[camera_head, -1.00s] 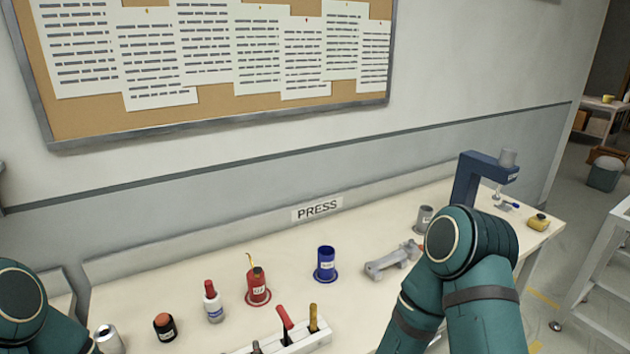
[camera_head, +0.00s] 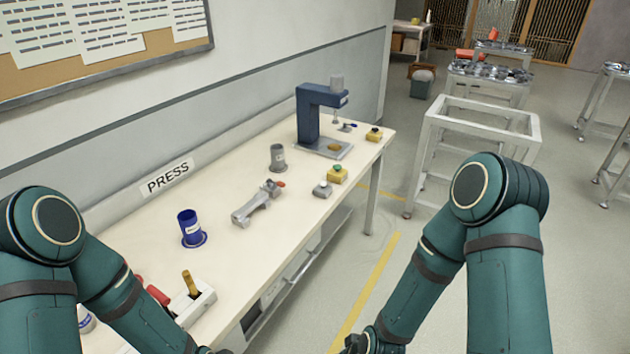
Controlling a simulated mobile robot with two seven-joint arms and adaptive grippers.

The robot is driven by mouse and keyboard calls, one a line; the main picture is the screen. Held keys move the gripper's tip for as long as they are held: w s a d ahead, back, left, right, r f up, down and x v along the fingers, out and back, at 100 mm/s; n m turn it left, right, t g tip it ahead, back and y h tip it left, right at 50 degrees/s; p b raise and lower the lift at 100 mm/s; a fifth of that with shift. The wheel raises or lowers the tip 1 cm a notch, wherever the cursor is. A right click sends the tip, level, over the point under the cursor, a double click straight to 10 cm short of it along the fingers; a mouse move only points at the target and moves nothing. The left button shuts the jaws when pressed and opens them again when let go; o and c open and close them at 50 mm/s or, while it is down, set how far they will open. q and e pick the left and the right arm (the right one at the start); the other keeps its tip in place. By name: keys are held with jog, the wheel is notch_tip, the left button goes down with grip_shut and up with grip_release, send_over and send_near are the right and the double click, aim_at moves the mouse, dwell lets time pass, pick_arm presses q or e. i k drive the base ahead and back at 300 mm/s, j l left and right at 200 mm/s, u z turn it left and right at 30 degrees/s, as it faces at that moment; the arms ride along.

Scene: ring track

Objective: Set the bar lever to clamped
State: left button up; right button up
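My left gripper (camera_head: 208,350) barely shows at the bottom edge, in front of the bench. My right gripper (camera_head: 362,345) is cut off by the bottom edge, right of the bench. Neither visibly touches the levers; their fingers are hidden.
A white frame table (camera_head: 480,120) stands at right. The floor between is free.

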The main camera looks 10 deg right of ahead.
aim_at(270, 182)
jog(key=i+l, duration=0.2)
jog(key=l, duration=0.15)
jog(key=i+l, duration=0.45)
jog(key=l, duration=0.3)
